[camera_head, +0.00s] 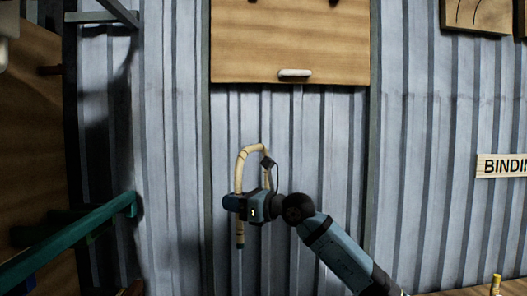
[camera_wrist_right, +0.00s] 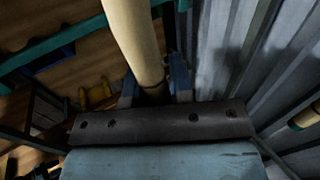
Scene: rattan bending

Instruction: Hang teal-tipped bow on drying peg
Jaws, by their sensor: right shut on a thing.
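The bow (camera_head: 240,175) is a pale rattan cane bent into an upside-down U, with its arch at the top and a dark teal tip at the lower left end. My right gripper (camera_head: 238,204) is shut on the bow's left leg and holds it upright in front of the corrugated wall. In the right wrist view the cane (camera_wrist_right: 135,40) runs up between the fingers. A cane end with a teal band (camera_wrist_right: 305,117) shows at that view's right edge; I cannot tell whether it is this bow's other end. My left gripper is out of view.
A teal rail (camera_head: 80,235) juts in at lower left. A sign reading "BINDIN" (camera_head: 505,166) is at right. The wall around the bow is bare.

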